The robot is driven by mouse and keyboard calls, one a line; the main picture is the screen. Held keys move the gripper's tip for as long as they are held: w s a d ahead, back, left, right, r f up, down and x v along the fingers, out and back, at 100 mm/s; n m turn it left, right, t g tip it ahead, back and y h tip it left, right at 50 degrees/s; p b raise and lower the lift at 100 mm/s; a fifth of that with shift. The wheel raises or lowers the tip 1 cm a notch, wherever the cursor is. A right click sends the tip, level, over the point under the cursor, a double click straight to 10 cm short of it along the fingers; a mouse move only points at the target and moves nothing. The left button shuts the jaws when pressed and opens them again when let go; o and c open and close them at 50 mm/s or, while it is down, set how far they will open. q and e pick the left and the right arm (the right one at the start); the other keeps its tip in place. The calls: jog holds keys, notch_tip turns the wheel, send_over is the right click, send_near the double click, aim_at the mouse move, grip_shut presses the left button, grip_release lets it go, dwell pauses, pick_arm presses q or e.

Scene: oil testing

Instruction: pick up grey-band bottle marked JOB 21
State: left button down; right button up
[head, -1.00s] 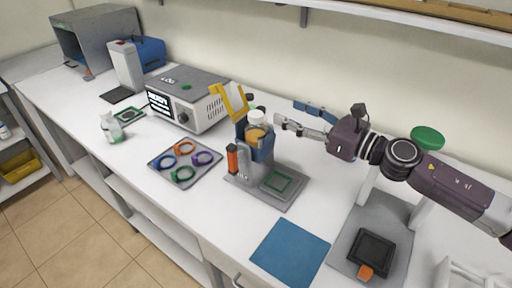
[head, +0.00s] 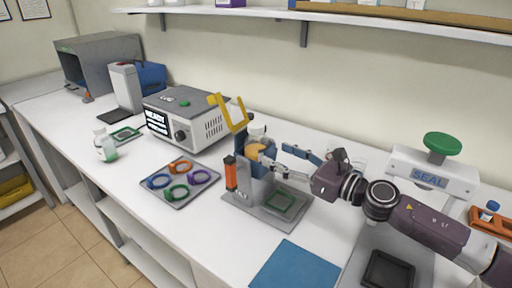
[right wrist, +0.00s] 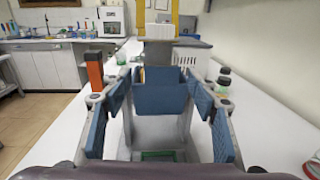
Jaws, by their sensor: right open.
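My right gripper (head: 281,160) is just right of the blue clamp block on the grey station (head: 245,185). In the right wrist view its blue-padded fingers (right wrist: 160,84) are open, with the blue block (right wrist: 160,97) showing between them; I cannot tell whether they touch it. A pale bottle top (head: 258,131) shows behind the station, mostly hidden. No grey band or JOB 21 mark is readable. My left gripper is out of view.
A SEAL press (head: 432,172) stands right. A READY instrument (head: 187,112) is behind.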

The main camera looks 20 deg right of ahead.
aim_at(270, 151)
jog(key=shift+r+p+x, duration=0.25)
jog(key=shift+p+x, duration=0.25)
jog(key=shift+x, duration=0.6)
jog(key=shift+w+a+f, duration=0.2)
jog(key=shift+w+a, duration=0.1)
jog(key=shift+w, duration=0.15)
jog(key=p+x, duration=0.2)
jog(key=x, duration=0.2)
jog(key=shift+w+a+p, duration=0.15)
jog(key=shift+a+p, duration=0.05)
jog(key=shift+p, duration=0.2)
jog(key=shift+w+a+f, duration=0.1)
jog(key=shift+w+a, duration=0.15)
jog(key=shift+w, duration=0.1)
jog(key=shift+s, duration=0.1)
jog(key=c, duration=1.2)
jog(key=shift+d, duration=0.1)
